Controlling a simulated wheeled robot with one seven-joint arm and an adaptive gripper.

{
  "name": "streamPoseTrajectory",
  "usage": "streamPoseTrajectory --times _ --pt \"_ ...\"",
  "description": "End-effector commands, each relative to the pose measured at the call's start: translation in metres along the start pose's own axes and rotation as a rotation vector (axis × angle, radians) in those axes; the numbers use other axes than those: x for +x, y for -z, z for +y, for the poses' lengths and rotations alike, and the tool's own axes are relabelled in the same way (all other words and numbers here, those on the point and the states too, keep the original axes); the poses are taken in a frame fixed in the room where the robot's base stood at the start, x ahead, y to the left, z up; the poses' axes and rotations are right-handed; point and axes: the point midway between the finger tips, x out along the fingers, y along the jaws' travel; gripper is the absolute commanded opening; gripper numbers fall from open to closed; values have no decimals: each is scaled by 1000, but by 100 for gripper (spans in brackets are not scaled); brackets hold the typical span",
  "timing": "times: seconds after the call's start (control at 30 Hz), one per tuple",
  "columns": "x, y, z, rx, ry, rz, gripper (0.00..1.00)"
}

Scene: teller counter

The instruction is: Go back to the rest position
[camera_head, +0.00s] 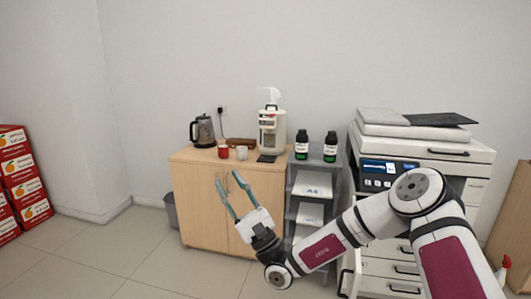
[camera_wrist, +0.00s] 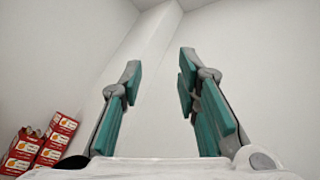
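My gripper (camera_head: 228,188) is raised in front of the wooden cabinet (camera_head: 196,222) in the head view, with its two teal-padded fingers pointing up and to the left. The fingers are apart and nothing is between them. In the wrist view my gripper (camera_wrist: 156,85) is also open and empty, facing a bare white wall corner. My arm reaches in from the right of the head view, bent at the elbow in front of the printer.
A kettle (camera_head: 203,131), red cup (camera_head: 223,151), white cup (camera_head: 242,153) and white dispenser (camera_head: 272,130) stand on the cabinet. A grey shelf (camera_head: 311,180) holds two dark bottles. The printer (camera_head: 430,150) is at right. Red boxes (camera_head: 22,175) stand at left; floor between is clear.

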Motion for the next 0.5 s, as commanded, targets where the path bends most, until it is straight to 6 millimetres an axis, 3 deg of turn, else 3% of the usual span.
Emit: streamPoseTrajectory --times 0.03,0.2,0.37,0.5 --pt "11 -23 14 6 -102 -52 30" --pt "17 -88 60 27 -433 -182 30" --pt "2 -140 94 21 -747 -259 30" --pt "-25 -176 114 -4 -1016 -289 30"
